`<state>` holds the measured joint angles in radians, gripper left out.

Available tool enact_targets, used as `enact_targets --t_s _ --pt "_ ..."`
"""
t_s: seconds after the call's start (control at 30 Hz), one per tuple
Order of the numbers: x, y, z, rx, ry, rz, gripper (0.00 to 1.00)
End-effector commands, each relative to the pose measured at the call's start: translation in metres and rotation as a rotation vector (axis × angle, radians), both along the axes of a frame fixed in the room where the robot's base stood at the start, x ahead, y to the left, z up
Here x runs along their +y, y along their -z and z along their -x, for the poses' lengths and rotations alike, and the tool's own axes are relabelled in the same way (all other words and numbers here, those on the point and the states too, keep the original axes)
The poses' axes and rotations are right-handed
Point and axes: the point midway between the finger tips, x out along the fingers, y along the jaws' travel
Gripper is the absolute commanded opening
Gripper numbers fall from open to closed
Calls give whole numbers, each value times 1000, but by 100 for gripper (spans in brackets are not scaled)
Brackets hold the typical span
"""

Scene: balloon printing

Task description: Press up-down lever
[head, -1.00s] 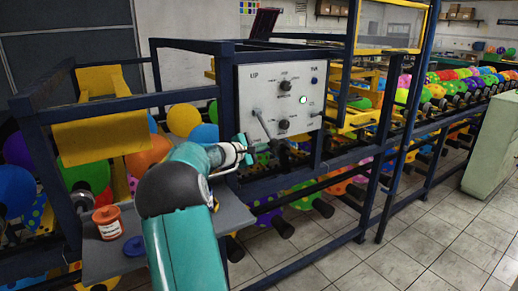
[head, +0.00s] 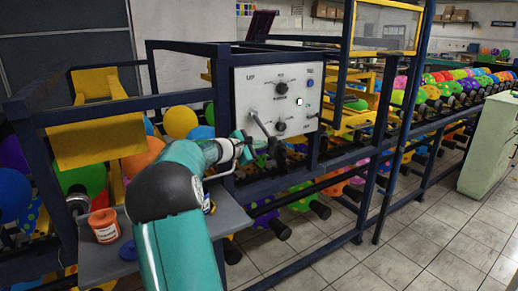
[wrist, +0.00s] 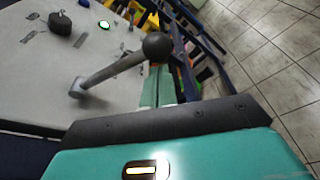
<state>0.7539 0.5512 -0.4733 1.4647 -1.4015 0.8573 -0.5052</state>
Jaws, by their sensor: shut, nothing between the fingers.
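The up-down lever (head: 261,127) is a grey metal rod on the front of the light grey control panel (head: 248,90), below the "UP" label. In the head view it slants down to the right. In the wrist view the lever (wrist: 112,69) ends in a black ball knob (wrist: 157,46). My gripper (head: 250,148) is shut and empty, low in front of the panel beside the lever's end. In the wrist view the teal fingers of my gripper (wrist: 157,85) sit just below the ball in the picture. I cannot tell whether they touch it.
The panel has black knobs (head: 282,88) and a lit green button (head: 299,102). A dark blue frame (head: 190,110) surrounds it. A grey shelf (head: 232,217) with an orange-red jar (head: 104,225) lies below my arm. Tiled floor (head: 430,220) is clear at right.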

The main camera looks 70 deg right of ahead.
Motion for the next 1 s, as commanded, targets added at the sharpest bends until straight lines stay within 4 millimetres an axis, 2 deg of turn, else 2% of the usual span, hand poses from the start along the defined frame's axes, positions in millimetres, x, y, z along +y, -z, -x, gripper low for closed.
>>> enact_targets --t_s 0.4,1.0 --pt "12 -51 16 280 4 -244 0" --pt "10 -120 13 676 3 -592 0"
